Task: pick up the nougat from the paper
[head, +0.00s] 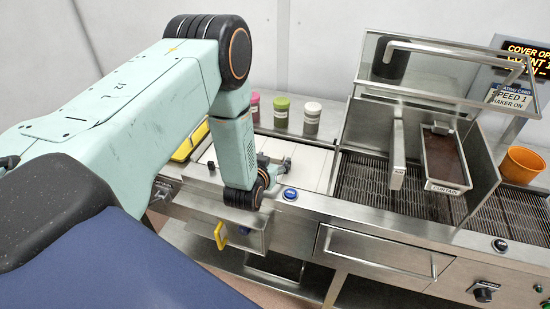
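My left arm comes in from the left, and its gripper (284,163) is low over a pale, paper-like surface (311,168) on the steel line. The gripper is small and mostly behind its own wrist, so I cannot tell whether it is open or shut, or whether it touches anything. I cannot make out the nougat; my arm and wrist cover part of the pale surface. My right gripper is not in view.
Three jars with pink, green (282,112) and white lids stand behind the pale surface. To the right is a wire-mesh belt (360,185) with a raised clear cover (440,62) and a brown-filled curtain trough (445,158). An orange cup (522,165) stands far right.

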